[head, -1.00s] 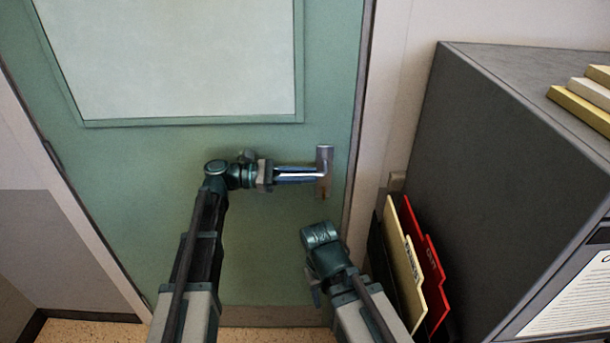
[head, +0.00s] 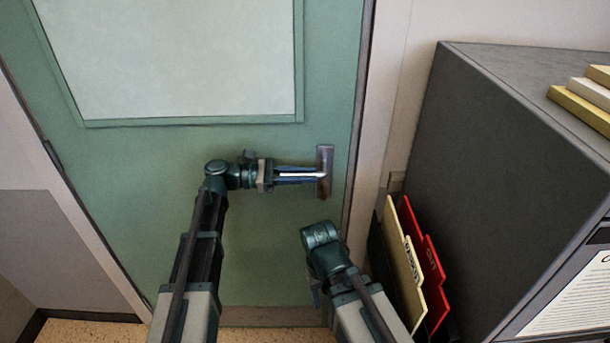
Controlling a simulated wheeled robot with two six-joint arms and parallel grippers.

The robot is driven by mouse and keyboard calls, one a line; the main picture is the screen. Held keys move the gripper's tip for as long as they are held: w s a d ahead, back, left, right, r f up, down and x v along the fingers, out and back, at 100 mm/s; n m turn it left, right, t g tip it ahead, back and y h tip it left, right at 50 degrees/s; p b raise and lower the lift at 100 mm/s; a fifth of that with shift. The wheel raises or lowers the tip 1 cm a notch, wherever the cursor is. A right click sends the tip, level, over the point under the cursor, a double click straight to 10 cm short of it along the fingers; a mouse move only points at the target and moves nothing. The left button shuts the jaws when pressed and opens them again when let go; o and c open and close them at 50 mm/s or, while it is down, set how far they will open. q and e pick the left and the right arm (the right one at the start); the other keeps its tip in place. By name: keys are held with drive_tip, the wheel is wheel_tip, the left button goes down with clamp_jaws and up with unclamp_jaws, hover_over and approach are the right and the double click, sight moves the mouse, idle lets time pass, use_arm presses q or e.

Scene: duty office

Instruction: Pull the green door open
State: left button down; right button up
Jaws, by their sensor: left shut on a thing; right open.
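The green door (head: 130,165) fills the middle of the head view, with a pale window panel (head: 180,60) in its upper part. It looks closed in its frame. The metal door handle (head: 325,172) is near the door's right edge, with an upright plate and a lever pointing left. My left gripper (head: 302,174) reaches in from the left and is shut on the lever. Its fingers partly hide the lever. My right arm's wrist (head: 322,240) is lower, in front of the door, apart from the handle; its fingertips are not clearly visible.
A dark grey cabinet (head: 500,150) stands at the right, with books (head: 585,105) on top. A file holder with a cream folder (head: 402,260) and a red folder (head: 430,265) is beside it, close to my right arm. The speckled floor (head: 85,332) shows at lower left.

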sight(309, 185)
idle(0.3)
use_arm(q)
drive_tip(key=shift+f+b, duration=0.2)
drive_tip(key=shift+b, duration=0.1)
drive_tip(key=shift+d+f+h+b, duration=0.2)
drive_tip(key=shift+f+h+b, duration=0.3)
drive_tip(key=shift+h+b, duration=1.5)
drive_tip(key=shift+d+f+h+b, duration=0.15)
drive_tip(key=shift+f+h+b, duration=0.4)
drive_tip(key=shift+b, duration=2.9)
drive_tip(key=shift+d+f+h+b, duration=0.2)
drive_tip(key=shift+f+h+b, duration=0.25)
drive_tip(key=shift+h+b, duration=1.55)
drive_tip(key=shift+y+b, duration=0.75)
